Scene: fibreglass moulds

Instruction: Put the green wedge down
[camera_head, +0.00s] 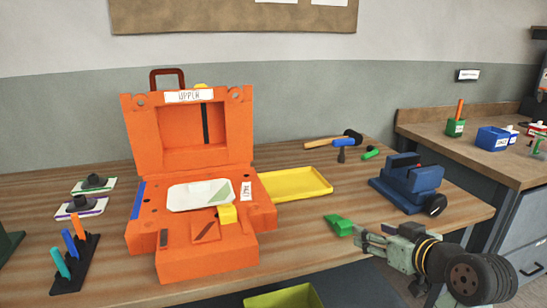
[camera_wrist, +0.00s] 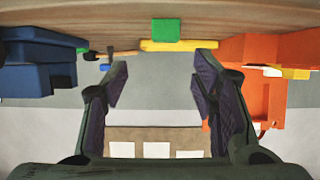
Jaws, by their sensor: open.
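The green wedge (camera_head: 339,225) lies on the wooden workbench near its front edge, right of the orange mould. In the wrist view, which shows the scene upside down, the wedge (camera_wrist: 166,29) sits on the bench top, beyond my fingertips and outside the gap between them. My gripper (camera_head: 362,240) is just right of the wedge in the head view. Its two fingers stand apart with nothing between them in the wrist view (camera_wrist: 160,78). The wedge appears free of the fingers.
The orange mould (camera_head: 142,237) stands open on the left. A yellow tray (camera_head: 295,194) lies behind the wedge. A blue vise (camera_head: 410,184) stands behind my gripper. A lime bin (camera_head: 285,298) is below the front edge.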

